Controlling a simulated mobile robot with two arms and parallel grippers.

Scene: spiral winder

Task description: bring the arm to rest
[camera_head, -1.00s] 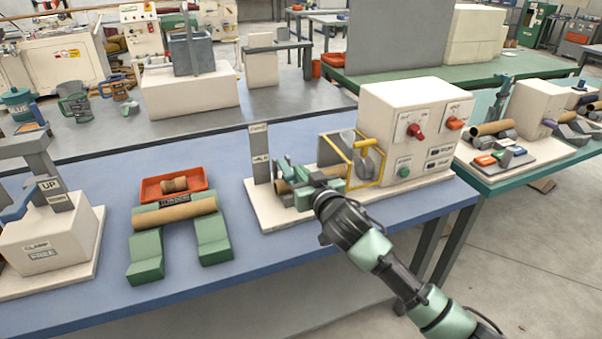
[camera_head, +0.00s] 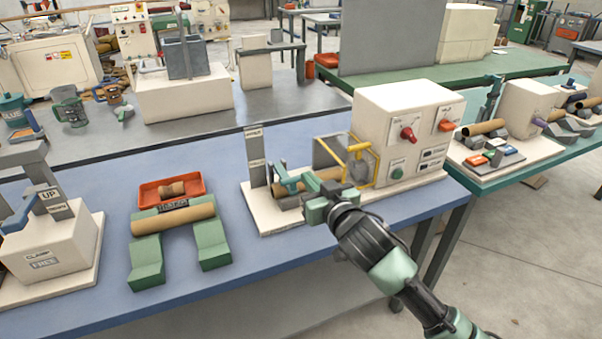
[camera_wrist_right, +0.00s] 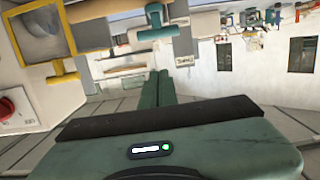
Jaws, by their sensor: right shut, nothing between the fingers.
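My right arm (camera_head: 385,255) comes in from the lower right of the head view. Its green gripper (camera_head: 312,210) is just in front of the winder, by the front edge of its white base. In the right wrist view the two green fingers (camera_wrist_right: 158,88) lie together with nothing between them. The winder (camera_head: 400,130) is a white box with a red knob. A brown tube (camera_head: 318,183) lies across its front, beside a yellow-framed guard (camera_head: 360,160) and a teal handle (camera_head: 290,180). My left gripper does not show.
A green stand with a brown tube (camera_head: 174,219) and an orange tray (camera_head: 152,189) stand to the left on the blue table. A white clamp box (camera_head: 55,240) is at the far left. Blue tabletop (camera_head: 290,262) in front of the winder is clear.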

